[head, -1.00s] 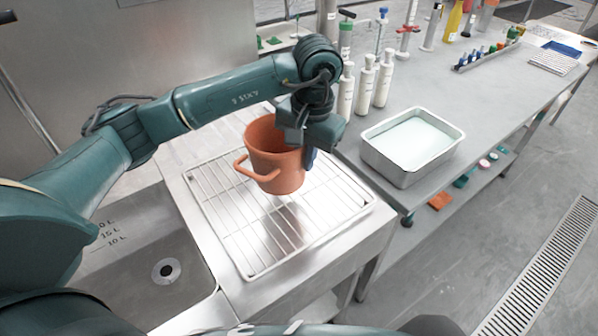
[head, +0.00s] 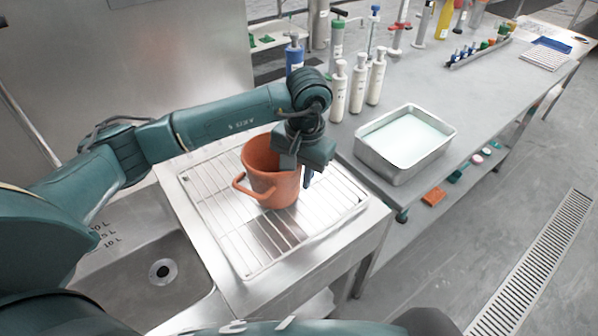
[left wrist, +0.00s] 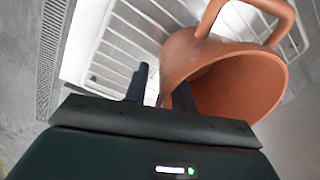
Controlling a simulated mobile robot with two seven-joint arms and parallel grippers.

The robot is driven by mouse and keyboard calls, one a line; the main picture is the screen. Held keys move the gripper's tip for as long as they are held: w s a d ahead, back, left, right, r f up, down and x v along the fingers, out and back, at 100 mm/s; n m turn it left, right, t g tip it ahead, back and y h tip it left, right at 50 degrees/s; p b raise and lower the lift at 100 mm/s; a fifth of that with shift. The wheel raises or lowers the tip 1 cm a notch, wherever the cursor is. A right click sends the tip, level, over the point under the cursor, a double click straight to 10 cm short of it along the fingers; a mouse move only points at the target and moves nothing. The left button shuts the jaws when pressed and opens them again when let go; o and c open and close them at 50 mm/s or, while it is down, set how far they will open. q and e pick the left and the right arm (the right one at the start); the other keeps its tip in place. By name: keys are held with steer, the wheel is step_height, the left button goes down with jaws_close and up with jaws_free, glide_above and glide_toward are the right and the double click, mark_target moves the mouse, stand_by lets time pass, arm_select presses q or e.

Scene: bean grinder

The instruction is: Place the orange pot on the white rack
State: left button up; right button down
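The orange pot (head: 272,186) stands upright on the white wire rack (head: 232,232), toward its far side, with its side handle pointing left in the head view. My left gripper (head: 297,172) is at the pot's right rim. In the left wrist view, the gripper (left wrist: 160,90) has one finger inside the mouth of the pot (left wrist: 245,85) and the other outside its wall. A gap shows between the outer finger and the wall, so the gripper looks open around the rim. The pot's underside is hidden. My right gripper is not in view.
A sink (head: 150,262) lies left of the rack. A metal tray (head: 398,168) with pale contents stands on the table to the right. White bottles (head: 357,86) and a blue bottle (head: 294,56) stand behind. The rack's front part is clear.

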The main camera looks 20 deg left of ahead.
arm_select(q)
steer(key=shift+o, duration=0.2)
step_height(320, 180, up, 12)
steer(key=d+b, duration=0.1)
steer(key=shift+b, duration=0.3)
stand_by(0.5)
